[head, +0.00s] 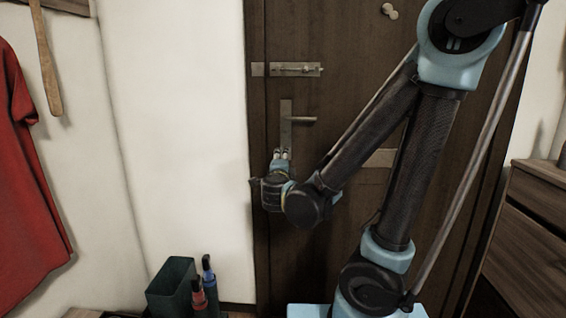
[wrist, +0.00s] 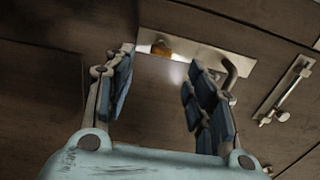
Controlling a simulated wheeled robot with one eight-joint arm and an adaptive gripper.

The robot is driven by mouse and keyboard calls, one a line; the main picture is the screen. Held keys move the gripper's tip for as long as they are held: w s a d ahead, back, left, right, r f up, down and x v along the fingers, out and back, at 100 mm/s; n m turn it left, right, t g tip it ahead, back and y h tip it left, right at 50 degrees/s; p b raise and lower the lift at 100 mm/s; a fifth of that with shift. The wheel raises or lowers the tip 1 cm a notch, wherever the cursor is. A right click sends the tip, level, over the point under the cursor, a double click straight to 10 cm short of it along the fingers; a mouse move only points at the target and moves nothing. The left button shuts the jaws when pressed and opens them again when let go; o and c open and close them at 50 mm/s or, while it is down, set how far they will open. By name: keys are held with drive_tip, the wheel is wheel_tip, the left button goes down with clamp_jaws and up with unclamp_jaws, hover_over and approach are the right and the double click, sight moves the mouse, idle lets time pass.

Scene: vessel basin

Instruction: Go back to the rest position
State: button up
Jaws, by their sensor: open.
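My gripper (head: 281,154) is in front of the dark wooden door (head: 350,35), just below the lever handle (head: 301,119) and its plate. In the wrist view my gripper (wrist: 160,85) has its two fingers apart with nothing between them. The handle plate (wrist: 195,48) lies beyond the fingertips there, and the lever (wrist: 232,72) shows partly behind the right finger. My arm reaches from the right side of the head view, bent at the elbow. I cannot tell whether a finger touches the plate.
A slide bolt (head: 295,69) is mounted above the handle. A wooden drawer unit (head: 540,215) stands at the right. A green bin (head: 171,285) and two bottles stand at the lower left. A red garment (head: 30,170) hangs at the far left. White wall lies left of the door.

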drive_tip(key=shift+s, duration=0.45)
